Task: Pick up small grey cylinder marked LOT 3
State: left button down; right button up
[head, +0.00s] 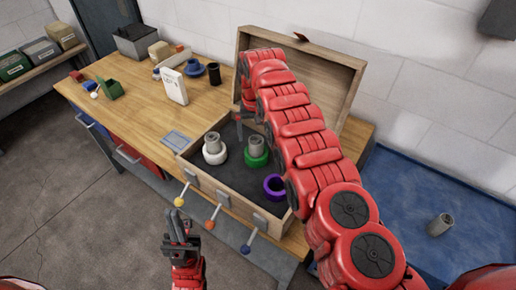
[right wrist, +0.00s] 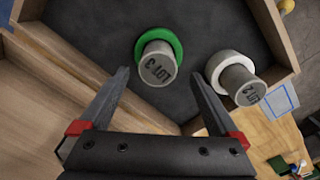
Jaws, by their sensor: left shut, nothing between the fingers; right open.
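The small grey cylinder marked LOT 3 (right wrist: 158,66) stands in a green ring (right wrist: 178,42) inside the open wooden box (head: 228,187). In the head view the cylinder (head: 256,145) and green ring (head: 256,161) are beside my right arm. My right gripper (right wrist: 157,76) is open, its fingers on either side of the cylinder's marked top in the picture; I cannot tell the remaining gap. In the head view that gripper (head: 243,120) is partly hidden by its arm. My left gripper (head: 178,222) is shut and empty in front of the box.
A grey cylinder marked LOT 2 (right wrist: 241,84) stands in a white ring (right wrist: 219,62) nearby. A purple ring (head: 274,185) lies at the box's right. Colored knobs on rods stick out in front. Another grey cylinder (head: 440,224) stands on the blue surface (head: 400,190).

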aim_at(257, 141)
jog(key=f, duration=0.2)
jog(key=s+f+p, duration=0.1)
jog(key=shift+d+f, duration=0.15)
jog(key=shift+d, duration=0.15)
jog(key=shift+w+f, duration=0.25)
jog(key=shift+w, duration=0.05)
jog(key=shift+a, duration=0.2)
jog(key=c, duration=0.4)
jog(key=shift+s+d+r, duration=0.1)
jog(key=shift+s, duration=0.05)
jog(key=c, duration=0.5)
grip_shut()
